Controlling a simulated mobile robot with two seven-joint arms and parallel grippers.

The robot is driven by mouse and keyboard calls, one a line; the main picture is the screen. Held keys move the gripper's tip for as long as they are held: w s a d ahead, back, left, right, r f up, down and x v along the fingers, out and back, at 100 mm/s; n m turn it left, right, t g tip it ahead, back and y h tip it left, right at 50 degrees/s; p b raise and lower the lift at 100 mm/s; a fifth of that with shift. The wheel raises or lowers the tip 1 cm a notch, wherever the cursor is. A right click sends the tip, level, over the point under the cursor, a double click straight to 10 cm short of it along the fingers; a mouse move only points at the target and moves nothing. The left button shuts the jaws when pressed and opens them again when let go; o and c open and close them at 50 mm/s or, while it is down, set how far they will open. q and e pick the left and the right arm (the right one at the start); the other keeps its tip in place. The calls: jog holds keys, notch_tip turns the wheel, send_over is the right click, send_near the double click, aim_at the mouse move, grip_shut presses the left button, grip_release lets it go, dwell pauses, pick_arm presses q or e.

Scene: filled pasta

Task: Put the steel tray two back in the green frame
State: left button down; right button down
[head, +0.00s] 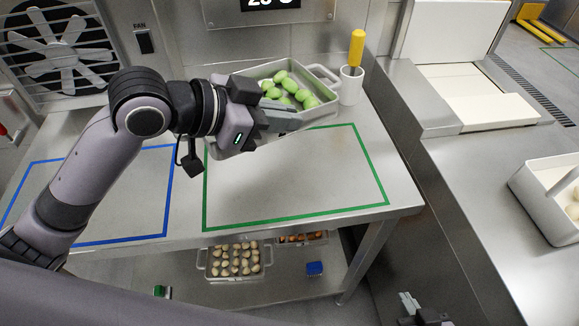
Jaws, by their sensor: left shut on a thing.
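A steel tray (328,112) holding several green filled-pasta pieces (287,88) is at the back of the steel table. My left gripper (268,124) is shut on this tray at its near side, and the gripper and wrist hide its left part. The green frame (300,216) is marked on the table top, and its inside is bare toward the front. The tray overlaps the frame's back edge in the picture; I cannot tell if it is lifted. No number shows on the tray. My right gripper (424,312) is partly in view at the bottom edge, away from the tray; its opening is unclear.
A white cup (351,88) with a yellow-handled tool (356,48) stands beside the tray's right end. An empty blue frame (120,240) lies left. A tray of pale pieces (236,278) sits on the lower shelf. Another tray (540,205) stands on the right counter.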

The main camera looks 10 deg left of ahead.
pick_arm(q)
jog(key=s+d+r+m+g+h, duration=0.2)
jog(key=d+r+m+g, duration=0.1)
jog(key=r+m, duration=0.15)
jog(key=shift+n, duration=0.35)
notch_tip(320, 180, down, 19)
jog(key=shift+r+b, duration=0.1)
jog(key=shift+b, duration=0.3)
jog(key=c, duration=1.2)
grip_release()
jog(key=shift+s, duration=0.1)
jog(key=shift+c, duration=0.2)
jog(key=b+v, duration=0.1)
jog(key=v, duration=1.1)
